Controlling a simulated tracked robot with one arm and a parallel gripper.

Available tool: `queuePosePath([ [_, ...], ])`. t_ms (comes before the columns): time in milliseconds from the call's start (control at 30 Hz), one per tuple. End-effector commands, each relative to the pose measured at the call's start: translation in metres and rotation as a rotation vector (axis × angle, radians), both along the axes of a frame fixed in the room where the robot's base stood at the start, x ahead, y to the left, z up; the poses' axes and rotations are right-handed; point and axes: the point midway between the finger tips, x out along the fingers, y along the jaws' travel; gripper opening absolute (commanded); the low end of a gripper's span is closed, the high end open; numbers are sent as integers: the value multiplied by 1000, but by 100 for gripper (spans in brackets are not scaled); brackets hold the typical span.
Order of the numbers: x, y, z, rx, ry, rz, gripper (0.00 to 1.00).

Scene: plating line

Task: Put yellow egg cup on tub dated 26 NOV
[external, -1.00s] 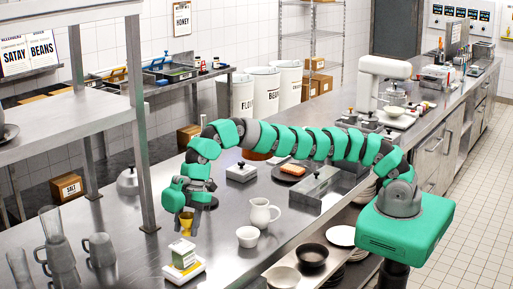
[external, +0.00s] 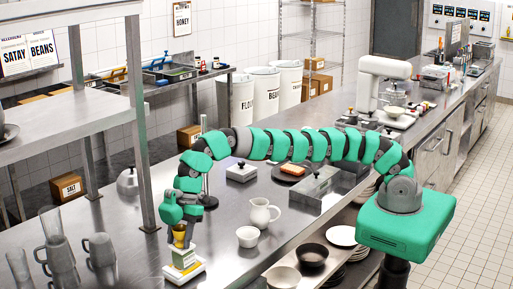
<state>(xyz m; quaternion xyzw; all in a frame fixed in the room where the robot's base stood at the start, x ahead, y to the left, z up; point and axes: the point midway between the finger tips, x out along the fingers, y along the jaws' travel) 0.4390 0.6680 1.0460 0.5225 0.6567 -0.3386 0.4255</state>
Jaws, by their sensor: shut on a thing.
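The yellow egg cup (external: 179,238) is upright at the front left of the steel counter, in the external view. My gripper (external: 179,228) is shut on it from above and hides its upper part. Right under the cup is a small tub with green on it (external: 183,259), lying on a wider white and yellow item (external: 184,273). I cannot tell whether the cup touches the tub's top or hangs just above it. The print on the tub is too small to read, so its date cannot be told.
A white bowl (external: 248,237) and a white jug (external: 261,212) stand right of the tub. Grey mugs (external: 100,250) and glasses stand at the left. A steel shelf post (external: 143,170) rises behind and left of my gripper. The counter between is clear.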

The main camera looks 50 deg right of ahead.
Motion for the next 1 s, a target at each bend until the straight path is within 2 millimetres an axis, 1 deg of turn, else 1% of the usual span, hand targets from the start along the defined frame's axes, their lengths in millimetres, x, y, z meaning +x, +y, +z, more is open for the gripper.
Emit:
queuePosePath([
  [167,0,0,0,1,-1,0,19],
  [333,0,0,-4,0,0,0,19],
  [367,0,0,-3,0,0,0,50],
  [400,0,0,-2,0,-1,1,61],
  [433,0,0,-2,0,-1,1,64],
  [667,0,0,-2,0,0,1,64],
  [767,0,0,1,0,0,1,64],
  [867,2,-4,8,1,-1,0,64],
  [1000,4,-12,30,4,-5,0,64],
])
